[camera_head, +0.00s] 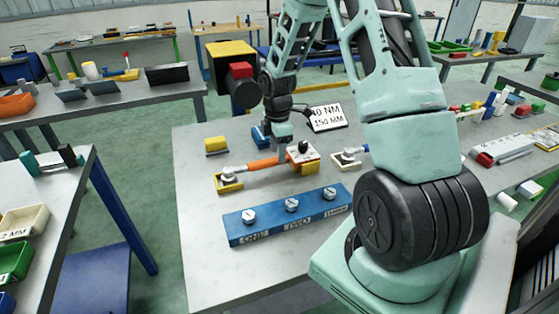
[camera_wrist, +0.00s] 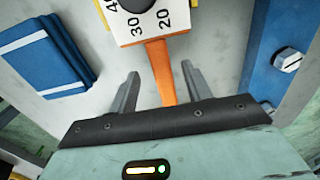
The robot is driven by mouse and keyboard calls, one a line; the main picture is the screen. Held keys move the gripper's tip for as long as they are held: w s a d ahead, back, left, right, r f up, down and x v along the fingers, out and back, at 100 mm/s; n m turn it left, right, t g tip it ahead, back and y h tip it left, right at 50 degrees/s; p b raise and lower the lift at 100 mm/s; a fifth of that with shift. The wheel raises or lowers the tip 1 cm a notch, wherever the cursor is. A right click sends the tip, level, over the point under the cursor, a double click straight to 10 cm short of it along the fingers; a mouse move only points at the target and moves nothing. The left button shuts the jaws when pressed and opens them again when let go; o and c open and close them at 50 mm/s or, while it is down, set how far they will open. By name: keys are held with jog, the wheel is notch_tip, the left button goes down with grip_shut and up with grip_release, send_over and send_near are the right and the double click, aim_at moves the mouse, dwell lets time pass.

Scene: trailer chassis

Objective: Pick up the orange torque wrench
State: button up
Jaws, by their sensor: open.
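The orange torque wrench (camera_head: 263,163) lies across the grey table, its left metal end at a small yellow holder (camera_head: 229,184). Its right end carries a white scale block with a black knob (camera_head: 303,147), above a yellow support. In the wrist view, the orange handle (camera_wrist: 162,75) runs down from the white scale, marked 20 and 30, between the two fingers. My gripper (camera_head: 283,147) is over the handle near the scale block. In the wrist view my gripper (camera_wrist: 160,72) is open, one finger on each side of the handle, with gaps visible.
A blue block (camera_head: 290,222) with three bolts lies in front of the wrench. A blue item (camera_head: 261,135) and a yellow block (camera_head: 216,145) are behind it. A sign reading 150 MM (camera_head: 327,117) stands at the back. Another tool (camera_head: 349,155) lies to the right.

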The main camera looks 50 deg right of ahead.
aim_at(270, 167)
jog(key=shift+f+p, duration=0.55)
jog(key=shift+f, duration=1.85)
grip_shut()
jog(key=shift+r, duration=0.1)
